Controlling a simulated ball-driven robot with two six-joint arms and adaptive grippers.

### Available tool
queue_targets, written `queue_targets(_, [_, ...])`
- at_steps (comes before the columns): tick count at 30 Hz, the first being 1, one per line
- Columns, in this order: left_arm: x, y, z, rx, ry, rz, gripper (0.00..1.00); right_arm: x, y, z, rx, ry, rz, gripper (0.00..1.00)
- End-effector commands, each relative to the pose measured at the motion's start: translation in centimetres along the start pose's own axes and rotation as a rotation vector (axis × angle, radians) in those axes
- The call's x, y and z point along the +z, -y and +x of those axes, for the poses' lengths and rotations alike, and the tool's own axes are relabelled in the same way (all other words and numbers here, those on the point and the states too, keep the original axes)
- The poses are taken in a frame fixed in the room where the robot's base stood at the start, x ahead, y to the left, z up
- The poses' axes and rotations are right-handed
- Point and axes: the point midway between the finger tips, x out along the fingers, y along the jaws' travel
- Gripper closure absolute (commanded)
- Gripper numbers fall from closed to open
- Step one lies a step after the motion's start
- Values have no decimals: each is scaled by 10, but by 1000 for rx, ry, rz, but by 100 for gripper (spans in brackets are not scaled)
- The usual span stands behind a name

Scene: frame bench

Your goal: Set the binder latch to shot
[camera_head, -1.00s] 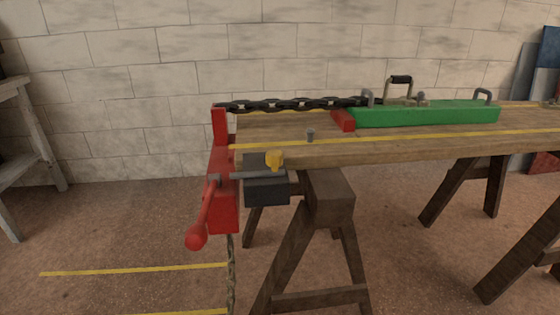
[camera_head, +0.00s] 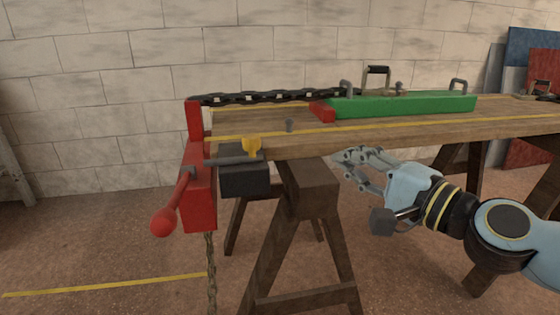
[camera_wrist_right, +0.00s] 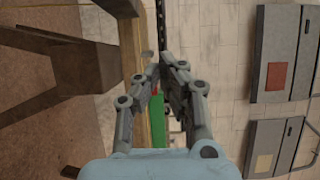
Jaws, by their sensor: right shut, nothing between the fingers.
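The red binder (camera_head: 199,190) is fixed at the near left end of the wooden bench, with a red lever ending in a ball (camera_head: 163,222) hanging down to its left. The knob stands upright at the rod's right part. My right gripper (camera_head: 350,162) is shut and empty, in front of the bench's edge, well right of the knob. Its fingers also show in the wrist view (camera_wrist_right: 168,64). My left gripper is not in view.
A black chain (camera_head: 265,98) runs from the binder along the bench top (camera_head: 420,125) to a green block (camera_head: 405,104) with handles. A trestle (camera_head: 308,190) stands below, left of my right gripper.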

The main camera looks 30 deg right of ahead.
Motion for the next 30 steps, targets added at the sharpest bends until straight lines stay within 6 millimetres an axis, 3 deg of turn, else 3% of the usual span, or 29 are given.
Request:
queue_targets(3, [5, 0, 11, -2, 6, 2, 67, 15, 4, -4, -4, 60, -13, 100])
queue_targets(6, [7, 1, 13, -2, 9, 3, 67, 14, -4, -7, 13, 66, -25, 100])
queue_targets(19, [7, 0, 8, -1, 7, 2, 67, 12, -1, -2, 12, 60, -25, 100])
queue_targets(25, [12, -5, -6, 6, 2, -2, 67, 15, 4, 22, 5, 58, -19, 100])
queue_targets(30, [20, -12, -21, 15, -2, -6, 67, 16, 4, 61, 5, 58, -21, 100])
